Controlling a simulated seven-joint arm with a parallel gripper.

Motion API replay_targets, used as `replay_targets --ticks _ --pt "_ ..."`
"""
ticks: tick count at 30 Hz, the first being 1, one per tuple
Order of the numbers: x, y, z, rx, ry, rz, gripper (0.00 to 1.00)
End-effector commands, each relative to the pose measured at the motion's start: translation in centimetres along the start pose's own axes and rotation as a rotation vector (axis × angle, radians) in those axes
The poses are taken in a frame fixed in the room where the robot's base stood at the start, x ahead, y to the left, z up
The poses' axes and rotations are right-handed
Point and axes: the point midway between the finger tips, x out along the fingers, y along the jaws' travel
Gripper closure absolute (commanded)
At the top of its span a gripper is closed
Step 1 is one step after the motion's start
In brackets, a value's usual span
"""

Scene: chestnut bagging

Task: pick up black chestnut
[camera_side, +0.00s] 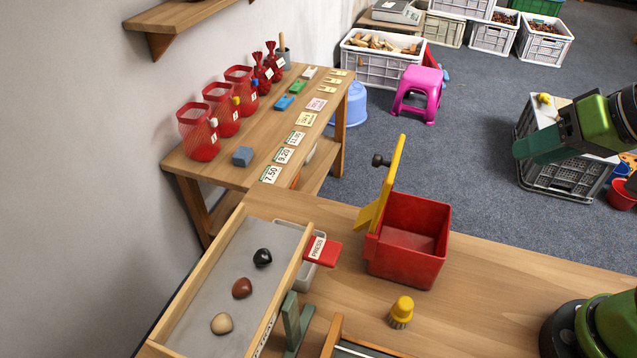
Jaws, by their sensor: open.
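The black chestnut (262,258) lies on the grey floor of a long wooden-sided tray (206,277) at the lower left. A reddish-brown chestnut (242,288) and a pale tan chestnut (222,323) lie in a line in front of it, apart from each other. My gripper (522,148) shows as a dark green end at the upper right, far from the tray. It is open and holds nothing that I can see. Its fingers are hard to make out singly.
A red bin (408,240) with a yellow lever (391,180) stands right of the tray. A red press paddle (325,251) juts from the tray's right side. A yellow-topped brush (401,312) and a green post (292,325) stand nearby. Red bags (200,132) stand on the back table.

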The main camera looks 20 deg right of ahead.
Motion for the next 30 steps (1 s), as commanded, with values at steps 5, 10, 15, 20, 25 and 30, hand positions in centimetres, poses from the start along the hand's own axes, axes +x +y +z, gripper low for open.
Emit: replay_targets --ticks 5,10,15,20,25,30 --pt "0.1 -0.3 0.2 -0.013 -0.009 -0.007 0.6" --pt "2.2 -3.5 0.8 -0.125 -0.129 -0.03 0.6" --pt "3.9 -11.5 -0.4 -0.333 -0.269 -0.044 0.6" --pt "5.6 -19.9 0.1 -0.509 -0.384 -0.022 0.6" --pt "7.0 -28.4 2.8 -0.644 -0.463 0.029 0.6" --pt "7.4 -35.0 6.6 -0.705 -0.499 0.093 0.6"
